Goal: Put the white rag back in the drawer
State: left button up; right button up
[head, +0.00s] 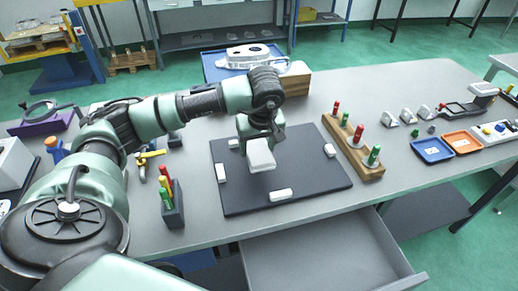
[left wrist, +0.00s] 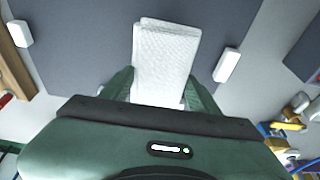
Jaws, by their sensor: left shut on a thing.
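The white rag (head: 261,155) is a folded, textured cloth in my left gripper (head: 259,140), above the dark mat (head: 318,180) on the workbench. In the left wrist view the rag (left wrist: 165,55) sits between the two green fingers of the left gripper (left wrist: 160,90), which are shut on it. The drawer (head: 325,255) is pulled open under the bench's front edge, and the visible part of its inside is bare. Its left part and front are cut off by the picture's lower edge. My right gripper is not in view.
White blocks (head: 281,195) lie around the mat. A wooden rack (head: 353,146) with red and green pegs stands right of it. A dark holder (head: 173,211) with coloured handles stands left. Blue (head: 432,150) and orange trays lie farther right. A casting (head: 247,57) is behind.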

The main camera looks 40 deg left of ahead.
aim_at(326, 260)
jog(key=k+l, duration=0.1)
jog(key=l, duration=0.35)
jog(key=k+l, duration=0.1)
jog(key=l, duration=0.35)
jog(key=k+l, duration=0.1)
jog(key=l, duration=0.4)
jog(key=j, duration=0.1)
jog(key=i+u, duration=0.05)
